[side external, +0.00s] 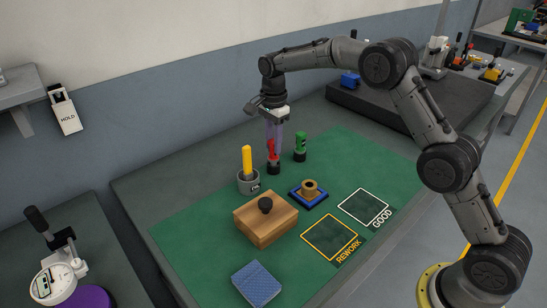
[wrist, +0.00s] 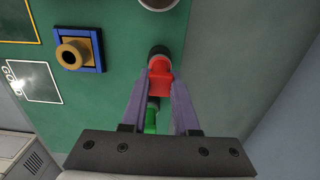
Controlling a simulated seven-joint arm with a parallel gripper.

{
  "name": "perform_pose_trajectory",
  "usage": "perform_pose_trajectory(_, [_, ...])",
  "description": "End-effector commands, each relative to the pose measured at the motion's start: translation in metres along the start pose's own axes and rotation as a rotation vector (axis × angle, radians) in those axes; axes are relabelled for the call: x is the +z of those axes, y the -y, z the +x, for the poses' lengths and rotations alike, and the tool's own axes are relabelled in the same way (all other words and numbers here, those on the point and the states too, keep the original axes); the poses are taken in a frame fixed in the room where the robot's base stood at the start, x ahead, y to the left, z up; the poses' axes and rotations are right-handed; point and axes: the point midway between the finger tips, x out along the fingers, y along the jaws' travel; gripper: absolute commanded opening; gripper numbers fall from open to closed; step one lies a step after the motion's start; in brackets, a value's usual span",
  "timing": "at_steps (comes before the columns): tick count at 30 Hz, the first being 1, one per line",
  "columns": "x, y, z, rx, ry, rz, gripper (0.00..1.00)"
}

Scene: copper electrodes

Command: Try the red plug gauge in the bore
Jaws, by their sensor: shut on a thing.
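The red plug gauge (side external: 271,150) stands upright over a black base (side external: 273,168) on the green mat. My gripper (side external: 272,143) points down from above and is shut on the red gauge. In the wrist view the gauge (wrist: 160,78) sits between the two purple fingers. I cannot tell whether it is lifted at all from its base. The bored part, a brass-coloured ring (side external: 310,187), sits on a blue square fixture (side external: 297,196) to the right and nearer the camera. In the wrist view the ring (wrist: 73,53) is left of my gripper, its bore empty.
A green gauge (side external: 300,141) stands close by on the right. A grey cup with a yellow-handled tool (side external: 247,158) is on the left. A wooden block with a black knob (side external: 266,221), a blue pad (side external: 256,284) and the REWORK and GOOD outlines lie nearer; both outlines are empty.

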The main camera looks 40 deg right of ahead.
Motion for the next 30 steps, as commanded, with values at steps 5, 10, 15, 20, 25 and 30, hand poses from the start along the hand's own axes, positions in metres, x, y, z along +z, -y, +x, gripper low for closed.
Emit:
perform_pose_trajectory(5, [0.0, 0.0, -0.014, -0.002, 0.0, 0.0, 0.0])
perform_pose_trajectory(10, [0.0, 0.0, -0.026, -0.001, 0.0, 0.0, 0.0])
perform_pose_trajectory(15, [0.0, 0.0, -0.038, -0.001, 0.0, 0.0, 0.0])
perform_pose_trajectory(20, [0.0, 0.0, -0.046, -0.001, 0.0, 0.0, 0.0])
perform_pose_trajectory(25, [0.0, 0.0, -0.048, 0.0, 0.0, 0.0, 0.0])
perform_pose_trajectory(30, [0.0, 0.0, -0.048, -0.001, 0.0, 0.0, 0.0])
